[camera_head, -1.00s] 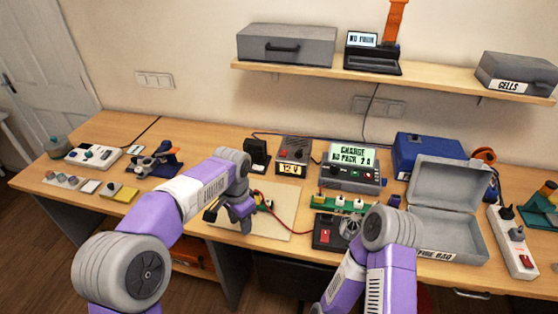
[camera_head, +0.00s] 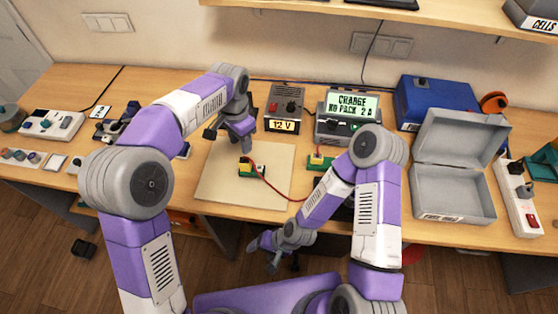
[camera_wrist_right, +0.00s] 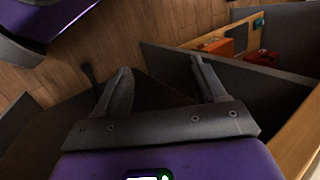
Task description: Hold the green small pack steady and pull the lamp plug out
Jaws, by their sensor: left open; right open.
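The green small pack (camera_head: 260,171) lies on the beige mat, with a yellow connector (camera_head: 246,167) at its left end. A red lead runs from there to the right, toward my right arm. Which part is the lamp plug is too small to tell, and the lamp is hidden behind my right arm. My left gripper (camera_head: 243,150) is open, pointing down just above and beside the pack's left end; contact is not clear. My right gripper (camera_head: 264,254) is open and empty in front of the bench edge, away from the pack. Its spread fingers show in the right wrist view (camera_wrist_right: 160,88).
The beige mat (camera_head: 222,185) has bare room around the pack. Behind stand a 12 V supply (camera_head: 286,107) and a charger (camera_head: 346,116). A green board (camera_head: 315,161) and an open grey case (camera_head: 450,195) are to the right. The bench front edge lies beside my right gripper.

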